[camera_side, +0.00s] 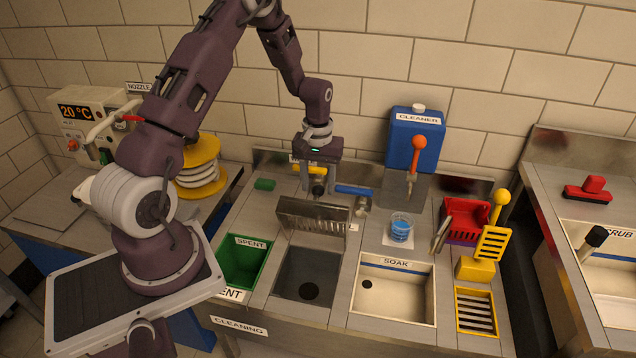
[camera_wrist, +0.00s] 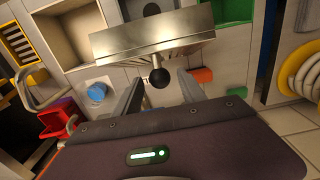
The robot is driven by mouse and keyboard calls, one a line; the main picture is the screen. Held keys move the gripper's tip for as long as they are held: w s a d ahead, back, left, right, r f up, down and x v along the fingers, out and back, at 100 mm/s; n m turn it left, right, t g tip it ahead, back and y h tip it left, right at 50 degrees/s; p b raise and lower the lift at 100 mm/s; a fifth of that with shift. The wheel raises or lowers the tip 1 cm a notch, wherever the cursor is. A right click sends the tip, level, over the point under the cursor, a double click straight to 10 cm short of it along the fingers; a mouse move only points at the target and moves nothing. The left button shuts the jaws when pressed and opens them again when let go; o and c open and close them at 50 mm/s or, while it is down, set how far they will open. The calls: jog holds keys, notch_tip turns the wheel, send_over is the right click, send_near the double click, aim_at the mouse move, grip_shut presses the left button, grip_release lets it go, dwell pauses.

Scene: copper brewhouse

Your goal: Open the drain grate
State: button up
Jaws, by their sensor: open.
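The drain grate (camera_side: 312,217) is a slotted metal plate, raised steeply at the back of the dark grey basin (camera_side: 296,272). The basin's round drain hole is uncovered. In the wrist view the grate (camera_wrist: 150,42) appears as a shiny plate seen at a slant. A black ball knob (camera_wrist: 158,77) sticks out from its near side on a short stem. My gripper (camera_side: 318,189) is open behind the grate, with one finger on each side of the knob. I cannot tell whether either finger touches it.
The green SPENT bin (camera_side: 243,262) is left of the basin, the white SOAK basin (camera_side: 393,290) right. A blue cup (camera_side: 401,229), metal fittings (camera_side: 361,206) and a blue CLEANER tank (camera_side: 414,140) stand to the right. A green block (camera_side: 264,184) lies left of my gripper.

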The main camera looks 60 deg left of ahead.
jog(key=shift+f, duration=0.15)
grip_shut()
dwell(1.4)
